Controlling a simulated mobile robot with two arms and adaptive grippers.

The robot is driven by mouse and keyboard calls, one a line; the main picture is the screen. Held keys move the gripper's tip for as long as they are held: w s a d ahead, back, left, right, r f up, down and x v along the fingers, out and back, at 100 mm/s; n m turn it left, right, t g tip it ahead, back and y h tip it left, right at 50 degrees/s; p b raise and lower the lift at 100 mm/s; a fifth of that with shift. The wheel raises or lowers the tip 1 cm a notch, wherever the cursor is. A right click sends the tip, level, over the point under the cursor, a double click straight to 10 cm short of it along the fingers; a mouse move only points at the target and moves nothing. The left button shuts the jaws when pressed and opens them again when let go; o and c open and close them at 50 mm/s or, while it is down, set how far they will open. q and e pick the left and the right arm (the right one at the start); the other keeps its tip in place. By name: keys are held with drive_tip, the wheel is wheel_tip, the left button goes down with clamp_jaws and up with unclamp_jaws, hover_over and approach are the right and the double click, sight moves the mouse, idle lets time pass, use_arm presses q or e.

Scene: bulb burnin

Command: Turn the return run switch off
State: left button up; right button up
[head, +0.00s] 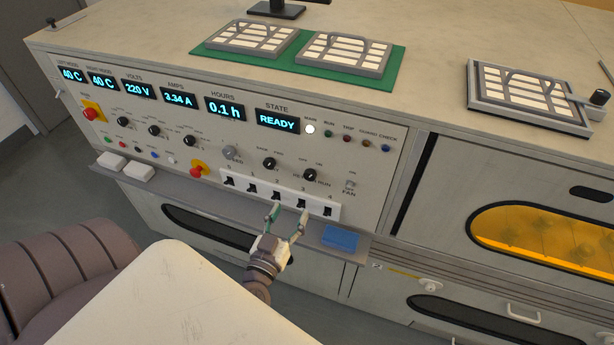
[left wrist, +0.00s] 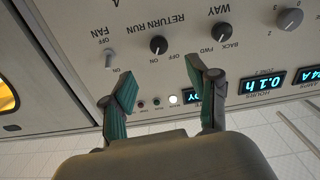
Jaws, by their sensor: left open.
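The return run switch is a black rotary knob (head: 310,175) on the grey control panel. In the left wrist view, where the panel appears upside down, the knob (left wrist: 158,45) sits under the RETURN RUN lettering with OFF and ON marks. Which mark its pointer faces is too small to tell. My left gripper (head: 288,214) is open and empty, its teal-padded fingers spread in front of the numbered switch row, below the knob in the head view. In the left wrist view the knob shows between and beyond the fingertips (left wrist: 160,82), apparently apart from them. My right gripper is not in view.
The WAY knob (head: 269,164) is left of the return run knob and the FAN toggle (head: 349,186) is right. A white strip of black switches (head: 289,201) lies below. A blue block (head: 340,238) rests on the ledge. Red emergency buttons (head: 197,171) stand farther left.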

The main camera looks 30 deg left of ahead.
use_arm(q)
drive_tip(key=p, duration=0.1)
approach(309, 178)
drive_tip(key=w, duration=0.3)
drive_tip(key=x, duration=0.2)
drive_tip(key=a+x, duration=0.1)
drive_tip(key=x, duration=0.1)
drive_tip(key=shift+w, duration=0.15)
drive_tip(key=shift+w+a, duration=0.1)
drive_tip(key=shift+w, duration=0.25)
drive_tip(key=shift+w+a, duration=0.1)
drive_tip(key=shift+w, duration=0.3)
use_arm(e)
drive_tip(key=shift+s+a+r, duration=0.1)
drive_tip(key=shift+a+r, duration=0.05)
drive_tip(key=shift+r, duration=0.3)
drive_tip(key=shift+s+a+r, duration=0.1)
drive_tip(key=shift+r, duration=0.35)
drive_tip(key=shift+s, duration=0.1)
use_arm(q)
drive_tip(key=shift+c, duration=1.4)
clamp_jaws()
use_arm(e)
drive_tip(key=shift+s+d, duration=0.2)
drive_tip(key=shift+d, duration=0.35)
